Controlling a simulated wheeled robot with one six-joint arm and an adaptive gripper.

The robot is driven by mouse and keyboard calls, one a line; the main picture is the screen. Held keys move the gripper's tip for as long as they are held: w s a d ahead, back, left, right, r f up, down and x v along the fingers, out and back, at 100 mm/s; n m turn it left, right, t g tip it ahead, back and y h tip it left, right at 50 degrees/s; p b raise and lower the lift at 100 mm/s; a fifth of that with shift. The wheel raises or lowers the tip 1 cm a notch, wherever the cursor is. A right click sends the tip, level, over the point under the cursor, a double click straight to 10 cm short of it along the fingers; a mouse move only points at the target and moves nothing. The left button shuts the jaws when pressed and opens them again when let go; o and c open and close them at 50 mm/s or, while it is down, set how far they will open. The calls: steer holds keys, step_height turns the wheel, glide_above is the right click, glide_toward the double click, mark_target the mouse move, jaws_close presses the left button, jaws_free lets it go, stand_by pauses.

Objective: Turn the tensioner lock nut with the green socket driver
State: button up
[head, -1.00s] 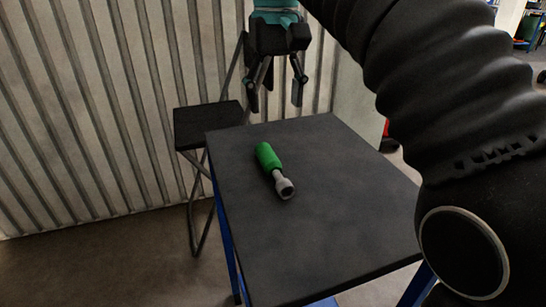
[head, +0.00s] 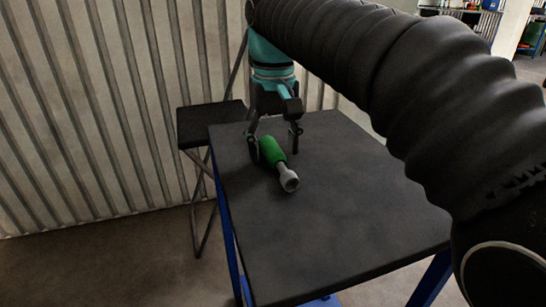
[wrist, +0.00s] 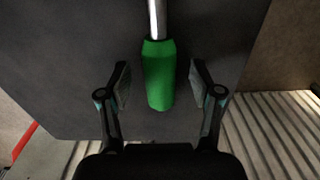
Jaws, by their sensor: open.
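The green socket driver (head: 273,152) lies on the dark tabletop (head: 340,215), its grey socket end (head: 288,181) toward the front right. In the wrist view its green handle (wrist: 159,78) is between the two fingers, with the metal shaft (wrist: 158,18) running to the top edge. My gripper (head: 274,150) is open and low over the table, one finger on each side of the handle. Gaps show between handle and both fingers in the wrist view (wrist: 160,85). The tensioner lock nut is not in view.
A small black stool (head: 210,124) stands behind the table's left side, close to the corrugated wall (head: 110,110). The tabletop around the driver is clear. My arm covers the upper right of the head view. Shelving (head: 470,20) shows far back.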

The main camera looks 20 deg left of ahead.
jaws_close()
stand_by(0.4)
